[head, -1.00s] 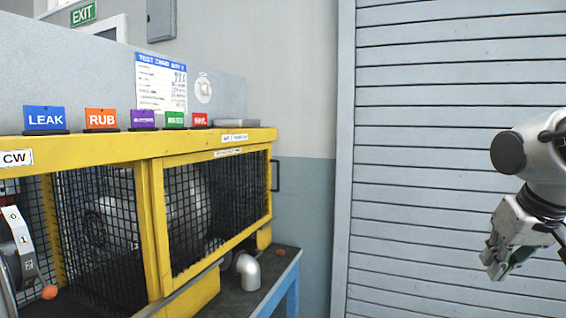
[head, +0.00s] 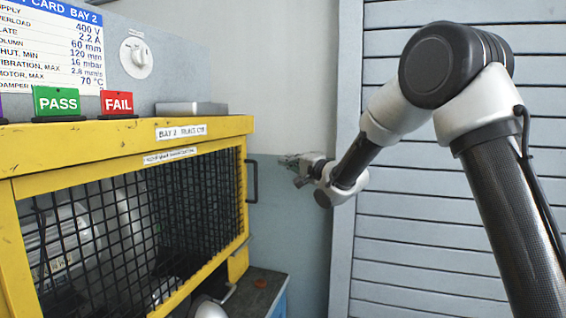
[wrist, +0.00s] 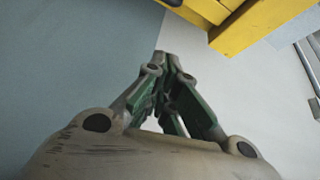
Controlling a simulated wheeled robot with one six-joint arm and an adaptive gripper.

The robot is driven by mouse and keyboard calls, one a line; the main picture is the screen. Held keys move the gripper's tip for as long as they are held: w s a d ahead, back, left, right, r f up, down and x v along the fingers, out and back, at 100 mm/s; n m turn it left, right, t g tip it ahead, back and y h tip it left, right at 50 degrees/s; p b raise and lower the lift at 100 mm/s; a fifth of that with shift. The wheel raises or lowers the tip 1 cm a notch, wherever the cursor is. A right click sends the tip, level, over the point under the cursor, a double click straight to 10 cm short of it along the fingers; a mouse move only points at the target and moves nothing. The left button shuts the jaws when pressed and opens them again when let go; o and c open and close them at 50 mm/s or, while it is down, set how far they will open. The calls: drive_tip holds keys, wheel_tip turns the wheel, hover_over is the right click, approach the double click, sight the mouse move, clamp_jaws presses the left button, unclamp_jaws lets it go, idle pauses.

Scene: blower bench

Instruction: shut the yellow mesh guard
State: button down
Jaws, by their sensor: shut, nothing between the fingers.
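The yellow mesh guard (head: 172,155) is a yellow-framed panel of black mesh on the front of the bay in the head view. A dark handle (head: 252,182) stands out at its right edge. The panel looks close under the top beam, but I cannot tell whether a gap is left. My gripper (head: 284,160) is to the right of the handle, apart from it in the picture, against the wall. In the wrist view my gripper (wrist: 168,65) is shut and empty, its fingertips pointing up the picture, with yellow framework at the upper right.
The yellow top beam (head: 120,140) carries a green PASS sign (head: 57,102), a red FAIL sign (head: 117,103) and a flat grey box (head: 190,108). A round orange-brown piece (head: 261,283) lies on the bench below. The wall right of the guard is bare, beside a grey slatted shutter (head: 430,210).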

drive_tip(key=x, duration=0.7)
drive_tip(key=shift+w+a+f, duration=0.1)
drive_tip(key=shift+w+a, duration=0.05)
drive_tip(key=shift+s+a+f, duration=0.15)
drive_tip(key=shift+s+a, duration=0.4)
drive_tip(key=shift+s, duration=0.2)
drive_tip(key=shift+s+a+f, duration=0.15)
drive_tip(key=shift+s+a, duration=0.4)
drive_tip(key=shift+s, duration=0.25)
